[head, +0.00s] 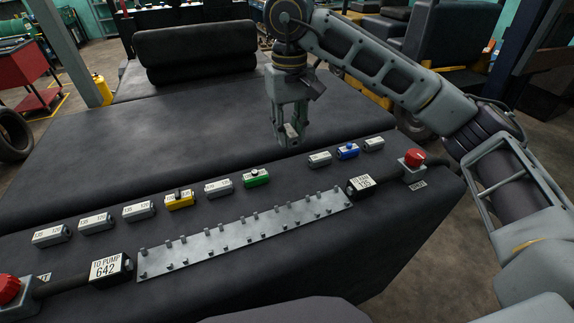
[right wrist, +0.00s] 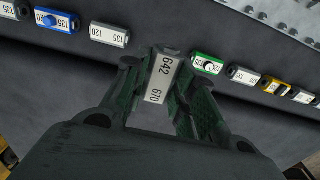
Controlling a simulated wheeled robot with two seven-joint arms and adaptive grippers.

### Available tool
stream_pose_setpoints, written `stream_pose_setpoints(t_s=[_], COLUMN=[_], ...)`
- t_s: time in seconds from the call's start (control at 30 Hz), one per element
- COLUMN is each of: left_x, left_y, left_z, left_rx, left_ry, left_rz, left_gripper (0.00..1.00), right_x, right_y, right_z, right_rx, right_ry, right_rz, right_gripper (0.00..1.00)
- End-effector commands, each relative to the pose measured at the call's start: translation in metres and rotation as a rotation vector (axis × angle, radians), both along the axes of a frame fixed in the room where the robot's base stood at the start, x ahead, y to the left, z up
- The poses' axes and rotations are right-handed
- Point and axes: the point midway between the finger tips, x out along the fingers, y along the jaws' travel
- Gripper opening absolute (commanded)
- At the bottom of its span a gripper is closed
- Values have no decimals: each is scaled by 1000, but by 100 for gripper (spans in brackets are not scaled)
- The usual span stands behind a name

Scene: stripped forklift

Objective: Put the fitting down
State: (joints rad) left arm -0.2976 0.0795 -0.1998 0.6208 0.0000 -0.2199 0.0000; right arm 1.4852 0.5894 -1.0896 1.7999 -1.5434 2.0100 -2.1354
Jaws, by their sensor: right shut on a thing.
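My right gripper (head: 289,135) is shut on a small grey fitting (right wrist: 163,78) labelled 642 and 670. The fitting's pale end (head: 291,130) shows between the fingers in the head view. The gripper points down over the dark padded surface (head: 190,135), behind the row of fittings. In the right wrist view, the held fitting shows between the green fitting (right wrist: 207,64) and a grey one (right wrist: 109,34). I cannot tell whether its lower end touches the surface. My left gripper is not in view.
Grey fittings (head: 138,211), a yellow one (head: 179,199), a green one (head: 255,178) and a blue one (head: 347,151) stand in a row with a gap right of the green. In front lies a pegged metal strip (head: 245,230) between two labelled hose ends (head: 107,267) (head: 361,185).

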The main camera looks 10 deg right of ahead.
Motion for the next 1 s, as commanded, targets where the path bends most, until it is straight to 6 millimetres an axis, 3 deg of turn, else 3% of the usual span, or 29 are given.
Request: stream_pose_setpoints(t_s=[0.53, 1.0], left_x=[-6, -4], left_y=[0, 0], left_z=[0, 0], left_rx=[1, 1], left_ry=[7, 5], left_rz=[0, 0], left_gripper=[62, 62], right_x=[0, -1], right_y=[0, 0], right_z=[-4, -43], right_rx=[1, 1], right_ry=[1, 2], right_rz=[1, 2], right_gripper=[0, 0])
